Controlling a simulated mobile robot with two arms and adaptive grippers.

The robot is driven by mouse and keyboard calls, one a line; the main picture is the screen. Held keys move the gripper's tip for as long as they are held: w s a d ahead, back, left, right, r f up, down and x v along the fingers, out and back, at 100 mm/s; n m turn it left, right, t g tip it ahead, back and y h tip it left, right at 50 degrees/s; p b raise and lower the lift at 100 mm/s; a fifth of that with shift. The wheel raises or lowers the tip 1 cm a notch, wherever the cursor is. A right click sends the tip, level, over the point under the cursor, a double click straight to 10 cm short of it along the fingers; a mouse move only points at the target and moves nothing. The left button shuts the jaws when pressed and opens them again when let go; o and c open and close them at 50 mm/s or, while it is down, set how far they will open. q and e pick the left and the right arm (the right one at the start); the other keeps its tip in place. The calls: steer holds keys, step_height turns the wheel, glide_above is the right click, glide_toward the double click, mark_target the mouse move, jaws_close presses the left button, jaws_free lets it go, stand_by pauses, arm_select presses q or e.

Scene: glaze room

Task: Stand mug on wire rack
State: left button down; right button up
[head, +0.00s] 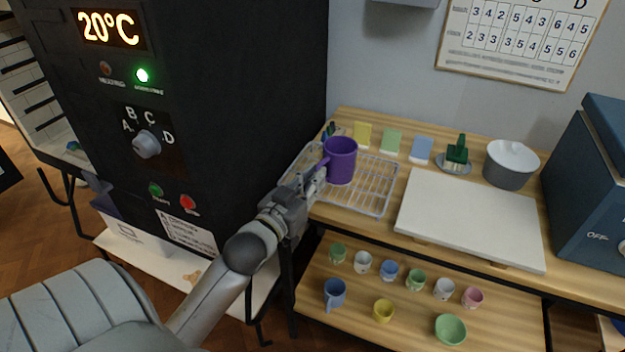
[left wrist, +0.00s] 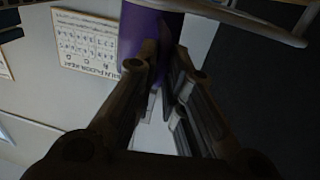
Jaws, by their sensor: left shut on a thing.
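The purple mug (head: 341,161) is upright at the wire rack (head: 372,197), over its back left part. I cannot tell whether its base touches the wires. My left gripper (head: 318,176) is shut on the mug at its left side, where the handle is. In the left wrist view the purple mug (left wrist: 146,40) fills the top middle, with the left gripper's fingers (left wrist: 162,75) closing toward it. My right gripper is not in view.
A white board (head: 470,218) lies right of the rack. A black kiln (head: 250,90) stands close on the left. Several small cups fill the lower shelf (head: 320,285).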

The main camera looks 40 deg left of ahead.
arm_select(q)
steer(key=c, duration=1.5)
jaws_free()
steer(key=s+d+b, duration=0.1)
steer(key=s, duration=1.1)
